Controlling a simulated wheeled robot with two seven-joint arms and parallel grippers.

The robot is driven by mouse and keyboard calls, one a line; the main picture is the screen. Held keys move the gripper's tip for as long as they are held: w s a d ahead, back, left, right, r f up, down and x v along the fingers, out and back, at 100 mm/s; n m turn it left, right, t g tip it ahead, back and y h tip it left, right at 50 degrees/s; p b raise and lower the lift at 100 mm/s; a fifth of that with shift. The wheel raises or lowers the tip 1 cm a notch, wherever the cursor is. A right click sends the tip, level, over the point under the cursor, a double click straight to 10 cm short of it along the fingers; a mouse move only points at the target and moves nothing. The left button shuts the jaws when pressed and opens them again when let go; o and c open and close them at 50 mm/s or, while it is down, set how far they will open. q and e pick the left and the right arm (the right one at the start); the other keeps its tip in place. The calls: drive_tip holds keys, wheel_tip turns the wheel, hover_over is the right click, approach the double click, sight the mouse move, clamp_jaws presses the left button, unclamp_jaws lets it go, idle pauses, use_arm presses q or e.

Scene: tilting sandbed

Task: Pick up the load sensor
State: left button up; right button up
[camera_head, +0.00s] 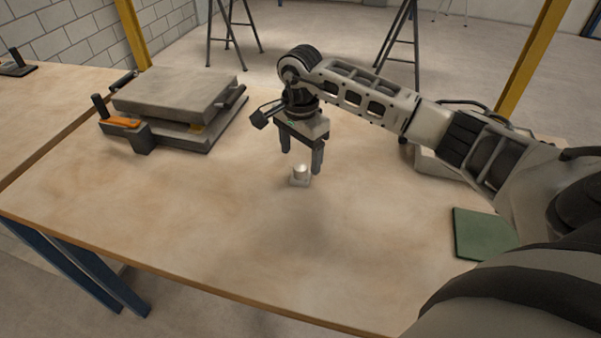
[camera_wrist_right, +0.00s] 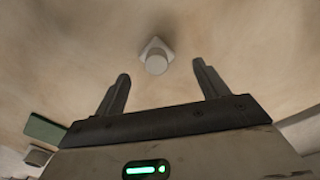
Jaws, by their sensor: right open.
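The load sensor (camera_head: 300,174) is a small white cylinder on a pale square base, upright on the wooden table. My right gripper (camera_head: 302,164) hangs just above it, fingers pointing down, open and empty. In the right wrist view the load sensor (camera_wrist_right: 156,60) shows beyond and between the two spread fingers of the right gripper (camera_wrist_right: 160,78), apart from both. My left gripper is in neither view.
A green mat (camera_head: 482,235) lies at the right, partly behind my arm. The table around the sensor is clear.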

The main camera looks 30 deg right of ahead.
sight(301, 166)
drive_tip(key=shift+s+a+f+p, duration=0.1)
drive_tip(key=shift+s+f+p, duration=0.1)
drive_tip(key=shift+f, duration=1)
drive_tip(key=shift+s+f+p, duration=0.1)
drive_tip(key=shift+f+p, duration=0.1)
drive_tip(key=shift+f, duration=0.95)
drive_tip(key=c, duration=1)
drive_tip(key=shift+w+r, duration=0.1)
